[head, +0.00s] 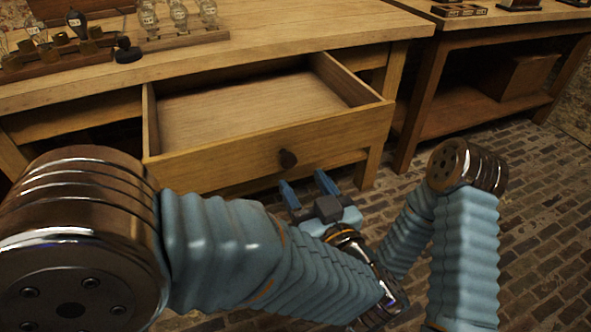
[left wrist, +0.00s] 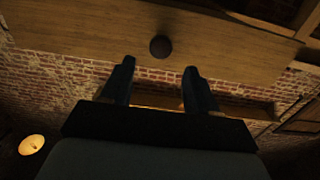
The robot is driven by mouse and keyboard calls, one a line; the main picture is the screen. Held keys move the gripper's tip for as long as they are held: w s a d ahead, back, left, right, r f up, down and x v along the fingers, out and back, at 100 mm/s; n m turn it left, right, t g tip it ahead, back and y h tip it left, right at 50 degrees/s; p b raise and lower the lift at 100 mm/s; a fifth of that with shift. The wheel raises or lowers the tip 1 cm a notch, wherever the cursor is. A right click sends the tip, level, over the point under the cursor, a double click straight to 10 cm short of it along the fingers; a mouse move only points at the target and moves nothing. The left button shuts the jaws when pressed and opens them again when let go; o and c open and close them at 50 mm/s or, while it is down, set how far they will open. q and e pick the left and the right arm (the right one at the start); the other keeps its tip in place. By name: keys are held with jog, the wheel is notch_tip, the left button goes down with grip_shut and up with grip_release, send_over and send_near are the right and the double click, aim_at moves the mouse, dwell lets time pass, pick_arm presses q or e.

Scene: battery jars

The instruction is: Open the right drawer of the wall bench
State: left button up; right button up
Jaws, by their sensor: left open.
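The drawer (head: 268,142) of the wall bench (head: 285,30) is pulled out well, and its empty inside shows from above. Its dark round knob (head: 287,158) is on the front panel. My left gripper (head: 306,183) is open and empty, below and in front of the knob, apart from it. In the left wrist view the knob (left wrist: 160,46) lies beyond the gap between the two open fingers (left wrist: 159,66), with the drawer front (left wrist: 90,30) around it. My right arm shows at the right in the head view; its gripper is hidden.
A wooden rack (head: 60,60) with jars stands on the bench top at the left, beside a dark knobbed object (head: 127,50). Glass jars stand behind it. A second bench (head: 480,110) with a box on its shelf is at the right. The brick floor (head: 540,220) is clear there.

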pick_arm(q)
jog(key=v, duration=0.8)
jog(key=shift+s, duration=0.1)
